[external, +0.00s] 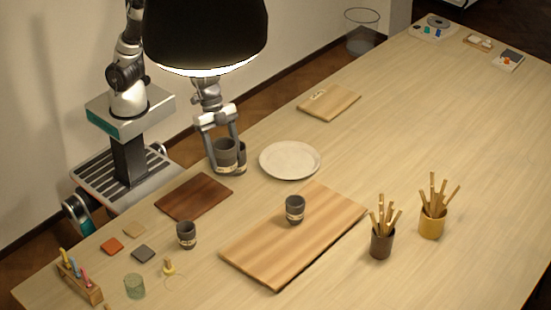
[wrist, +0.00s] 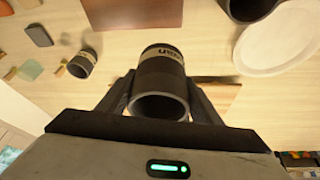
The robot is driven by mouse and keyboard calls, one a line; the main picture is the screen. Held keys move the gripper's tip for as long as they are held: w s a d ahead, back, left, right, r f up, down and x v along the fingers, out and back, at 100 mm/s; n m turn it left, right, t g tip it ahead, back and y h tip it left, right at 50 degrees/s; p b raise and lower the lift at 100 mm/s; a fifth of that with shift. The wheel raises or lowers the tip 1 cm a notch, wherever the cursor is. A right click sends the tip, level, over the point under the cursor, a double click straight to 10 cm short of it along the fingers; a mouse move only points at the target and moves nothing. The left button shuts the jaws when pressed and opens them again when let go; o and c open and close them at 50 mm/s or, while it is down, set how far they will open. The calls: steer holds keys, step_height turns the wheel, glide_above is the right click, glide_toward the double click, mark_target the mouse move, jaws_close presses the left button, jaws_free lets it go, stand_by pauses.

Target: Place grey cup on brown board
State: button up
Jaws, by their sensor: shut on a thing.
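My gripper (external: 225,170) is shut on a grey cup (external: 224,151) with a pale label band. In the wrist view the held cup (wrist: 160,85) sits between the fingers, its open rim facing the camera. The brown board (external: 195,197) lies bare on the table, below and left of my gripper in the external view. It also shows at the top of the wrist view (wrist: 132,12). Another dark cup (external: 242,158) stands partly hidden behind a finger; a dark cup shows at the wrist view's top (wrist: 248,8).
A white plate (external: 289,160) stands right of my gripper. Another grey cup (external: 186,235) stands near the brown board, and one (external: 294,209) on a light wooden board (external: 262,252). Small tiles (external: 111,245) and a green glass (external: 134,287) lie left. Pots with sticks (external: 381,243) stand right.

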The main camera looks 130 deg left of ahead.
steer(key=s+d+f+m, duration=0.1)
steer(key=s+d+m, duration=0.1)
steer(key=s+d, duration=0.55)
glide_above(193, 197)
step_height(193, 197, down, 6)
steer(key=r, duration=0.1)
steer(key=shift+f+b, duration=0.35)
steer(key=shift+f, duration=2.2)
steer(key=shift+f, duration=0.15)
steer(key=o, duration=1.2)
steer(key=shift+o, duration=0.2)
